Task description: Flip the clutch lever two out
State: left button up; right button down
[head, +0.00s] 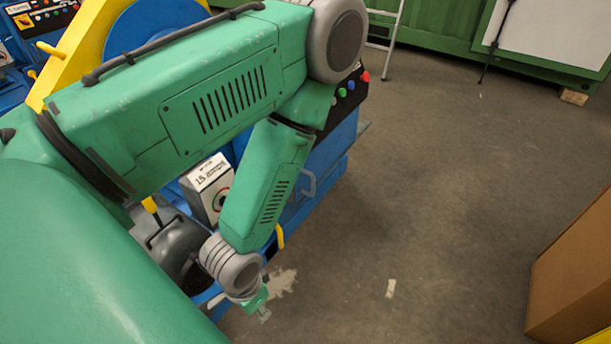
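A lever with a yellow grip (150,205) shows at the lower left, beside a dark grey rounded housing (178,248) on a blue machine. A small curved yellow part (280,236) shows just right of my forearm; I cannot tell whether it is a lever. No label marks either one as clutch lever two. My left arm reaches over the machine and bends down. My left gripper (262,302) is at the lower middle, right of the grey housing, small and partly hidden by the wrist. Its finger opening cannot be made out. My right gripper is not in view.
The blue machine (325,165) with a large yellow-rimmed wheel (93,40) is mostly behind my arm. A brown carton (575,270) is at the lower right. The floor between is clear.

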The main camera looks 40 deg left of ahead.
aim_at(277, 228)
jog(key=i, duration=2.9)
jog(key=u, duration=4.85)
